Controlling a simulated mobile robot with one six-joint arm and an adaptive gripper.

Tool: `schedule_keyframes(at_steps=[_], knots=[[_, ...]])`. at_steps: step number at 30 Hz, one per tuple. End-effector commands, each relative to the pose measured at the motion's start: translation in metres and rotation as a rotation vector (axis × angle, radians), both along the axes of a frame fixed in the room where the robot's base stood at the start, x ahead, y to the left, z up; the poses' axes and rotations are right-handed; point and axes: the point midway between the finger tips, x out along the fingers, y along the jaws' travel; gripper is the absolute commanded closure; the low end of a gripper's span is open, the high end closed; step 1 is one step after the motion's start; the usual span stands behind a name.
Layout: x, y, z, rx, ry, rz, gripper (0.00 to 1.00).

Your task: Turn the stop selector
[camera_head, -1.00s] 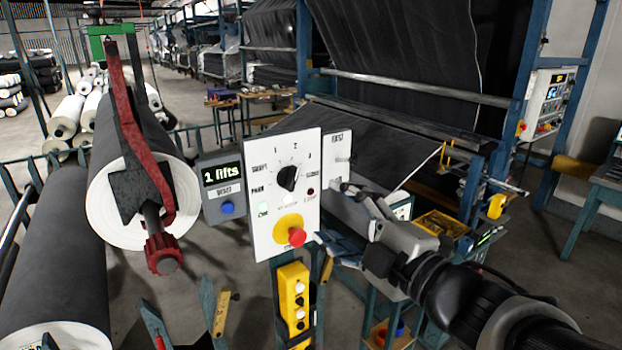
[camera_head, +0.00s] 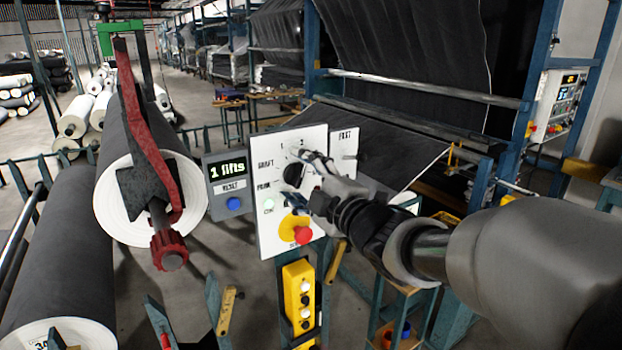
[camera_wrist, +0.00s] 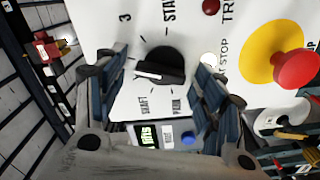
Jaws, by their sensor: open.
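The stop selector is a round black knob with a white pointer line (camera_wrist: 160,68) on a white panel (camera_head: 268,150). In the wrist view it sits between my fingers, its pointer lying nearly level across the picture. My gripper (camera_wrist: 152,92) is open, with one blue-padded finger on each side of the knob. I cannot tell whether either finger touches it. The lettering "START" and "PARK" shows on the panel near the knob.
A red mushroom button (camera_head: 303,235) on a yellow disc sits just below the selector. A grey box (camera_head: 228,184) reading "1 lifts" with a blue button is left of the panel. A yellow pendant (camera_head: 298,300) hangs below.

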Motion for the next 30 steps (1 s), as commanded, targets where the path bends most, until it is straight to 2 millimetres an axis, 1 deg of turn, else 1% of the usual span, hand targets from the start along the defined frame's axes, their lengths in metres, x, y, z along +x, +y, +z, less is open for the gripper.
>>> schedule_keyframes(at_steps=[3,4,23,30], knots=[[-0.0001,-0.0001,0.0001,0.0,0.0,0.0,0.37],[-0.0001,-0.0001,0.0001,0.0,0.0,0.0,0.38],[-0.0004,-0.0003,0.0002,0.0,0.0,0.0,0.8],[-0.0003,-0.0004,0.0005,0.017,0.011,0.0,0.81]])
